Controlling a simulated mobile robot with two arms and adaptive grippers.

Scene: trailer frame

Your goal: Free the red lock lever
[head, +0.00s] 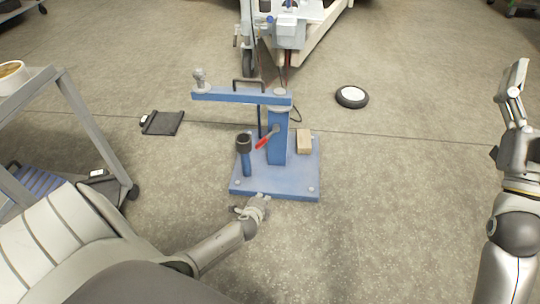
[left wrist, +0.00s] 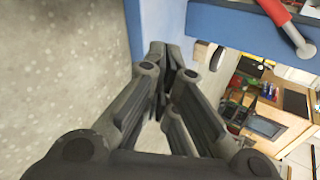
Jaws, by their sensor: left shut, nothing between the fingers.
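The red lock lever (head: 263,143) sticks out from the blue post (head: 278,135) of a stand, slanting down to the left. In the left wrist view the red lever (left wrist: 270,10) shows at the top right, with a grey metal end, beside a blue part of the stand (left wrist: 228,20). My left gripper (head: 262,199) is shut and empty at the front edge of the blue base plate, below and apart from the lever. Its closed fingers also show in the left wrist view (left wrist: 168,62). My right gripper (head: 517,85) is raised at the far right, away from the stand; its finger opening is unclear.
The stand has a blue crossbar (head: 240,96) with a ball on its left end. A short blue tube with a dark top (head: 244,150) and a tan block (head: 304,141) are on the base plate (head: 275,187). A grey cart (head: 85,120) stands left.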

